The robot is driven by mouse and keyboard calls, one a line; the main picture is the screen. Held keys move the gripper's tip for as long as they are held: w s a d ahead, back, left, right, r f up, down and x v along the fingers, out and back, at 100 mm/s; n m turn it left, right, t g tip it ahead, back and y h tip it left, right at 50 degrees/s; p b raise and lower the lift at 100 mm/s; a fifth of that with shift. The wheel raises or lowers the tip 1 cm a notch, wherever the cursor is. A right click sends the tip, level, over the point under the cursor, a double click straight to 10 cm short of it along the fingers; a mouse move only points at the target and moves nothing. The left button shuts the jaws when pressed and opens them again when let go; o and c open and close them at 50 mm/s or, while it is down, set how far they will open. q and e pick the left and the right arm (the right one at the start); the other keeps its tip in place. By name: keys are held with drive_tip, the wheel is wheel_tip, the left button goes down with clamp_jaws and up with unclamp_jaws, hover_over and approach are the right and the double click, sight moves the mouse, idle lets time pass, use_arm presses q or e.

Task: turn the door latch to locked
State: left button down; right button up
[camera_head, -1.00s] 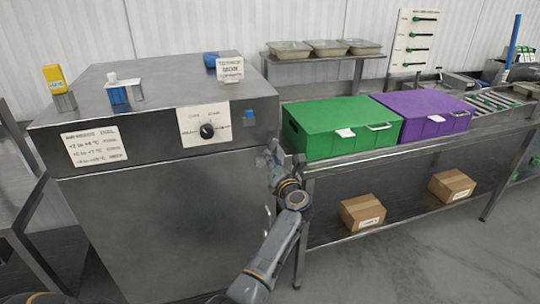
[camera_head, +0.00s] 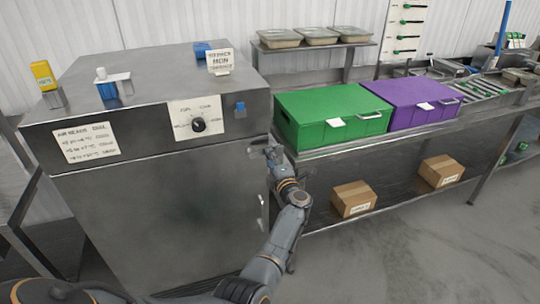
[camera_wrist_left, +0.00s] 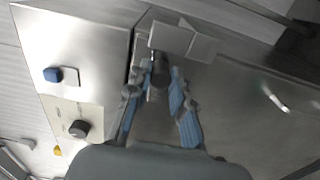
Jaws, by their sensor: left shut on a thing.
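The steel cabinet (camera_head: 160,220) stands at left with its front door shut. A dark latch knob (camera_wrist_left: 160,72) on a pale metal mount (camera_wrist_left: 172,38) sits at the door's upper edge. My left gripper (camera_head: 269,150) is at the cabinet's upper right front corner and covers the latch in the head view. In the wrist view the left gripper (camera_wrist_left: 158,88) has its blue-padded fingers on either side of the knob and is shut on it. The latch's turned position is hard to read. My right gripper is not in view.
A white door handle (camera_head: 263,212) is below the gripper. A dial (camera_head: 198,125) and a blue button (camera_head: 240,106) are on the cabinet's upper front. A green crate (camera_head: 318,105) and a purple crate (camera_head: 400,94) stand close by on the bench at right.

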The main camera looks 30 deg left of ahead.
use_arm(q)
drive_tip(key=shift+d+f+m, duration=0.1)
drive_tip(key=shift+f+m, duration=0.25)
drive_tip(key=shift+m, duration=0.35)
drive_tip(key=c, duration=1.2)
unclamp_jaws()
drive_tip(key=shift+o, duration=0.2)
